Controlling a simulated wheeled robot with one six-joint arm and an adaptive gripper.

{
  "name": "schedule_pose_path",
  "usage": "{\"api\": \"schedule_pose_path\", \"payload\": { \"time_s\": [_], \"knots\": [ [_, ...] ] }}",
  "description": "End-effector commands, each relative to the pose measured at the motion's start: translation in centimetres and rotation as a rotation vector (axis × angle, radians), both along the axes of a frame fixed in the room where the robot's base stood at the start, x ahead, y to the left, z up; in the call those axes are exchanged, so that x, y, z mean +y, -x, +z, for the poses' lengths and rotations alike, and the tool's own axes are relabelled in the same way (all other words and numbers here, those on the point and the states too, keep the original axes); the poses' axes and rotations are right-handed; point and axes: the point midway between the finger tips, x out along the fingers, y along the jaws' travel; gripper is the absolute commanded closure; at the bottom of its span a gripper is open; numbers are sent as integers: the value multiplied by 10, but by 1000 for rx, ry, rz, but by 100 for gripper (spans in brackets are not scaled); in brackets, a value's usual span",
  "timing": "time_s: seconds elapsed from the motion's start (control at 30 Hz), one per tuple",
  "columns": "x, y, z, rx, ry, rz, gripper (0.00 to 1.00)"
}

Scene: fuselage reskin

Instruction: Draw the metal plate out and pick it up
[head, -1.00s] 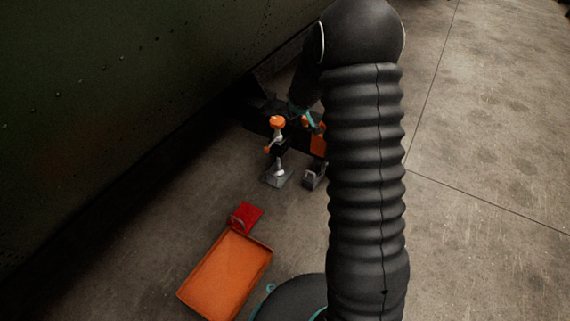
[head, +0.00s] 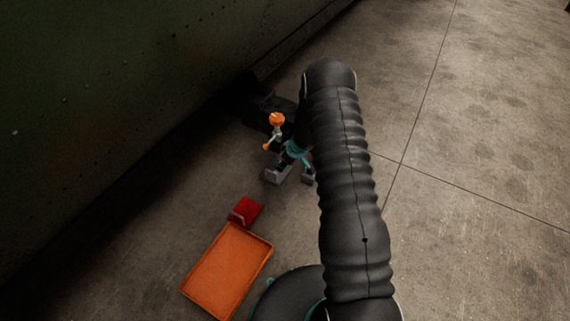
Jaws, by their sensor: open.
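My arm reaches down and away in the head view. Its teal-ringed wrist (head: 298,151) is beside a small orange-topped upright fixture (head: 277,122), on its right. My gripper (head: 286,164) is open, low and close to the grey foot (head: 277,176) of this fixture; its fingers are dark and hard to make out. I cannot tell whether it touches anything. A second grey foot (head: 308,178) shows just right of the first, partly covered by my arm. I cannot clearly pick out the metal plate; it may be hidden by my arm or in the dark there.
An orange tray (head: 226,272) lies empty on the concrete floor nearer me. A red piece (head: 247,210) with a pale edge lies just beyond it. The dark green fuselage side (head: 130,100) fills the left. The floor to the right (head: 480,130) is clear.

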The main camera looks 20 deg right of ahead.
Motion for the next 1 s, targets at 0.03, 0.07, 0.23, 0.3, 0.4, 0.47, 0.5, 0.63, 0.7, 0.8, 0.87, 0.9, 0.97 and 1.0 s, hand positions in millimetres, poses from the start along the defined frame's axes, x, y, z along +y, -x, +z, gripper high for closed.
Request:
{"api": "schedule_pose_path", "payload": {
  "time_s": [0.03,0.07,0.23,0.3,0.4,0.47,0.5,0.63,0.7,0.8,0.87,0.9,0.97,1.0],
  "knots": [
    [0,0,0,0,0,0,60],
    [0,0,0,0,0,0,60],
    [2,-2,-8,0,0,0,60],
    [3,-5,-15,0,0,1,60],
    [7,-9,-31,1,0,1,60],
    [9,-12,-40,0,1,2,60],
    [11,-14,-46,1,0,2,60],
    [15,-22,-66,0,0,1,60],
    [18,-25,-78,0,0,1,60],
    [21,-31,-93,0,0,1,60],
    [23,-34,-101,-1,1,1,60],
    [24,-36,-106,-1,1,1,60],
    [26,-38,-112,-1,1,1,60],
    [27,-40,-115,-2,1,1,60]
  ]
}}
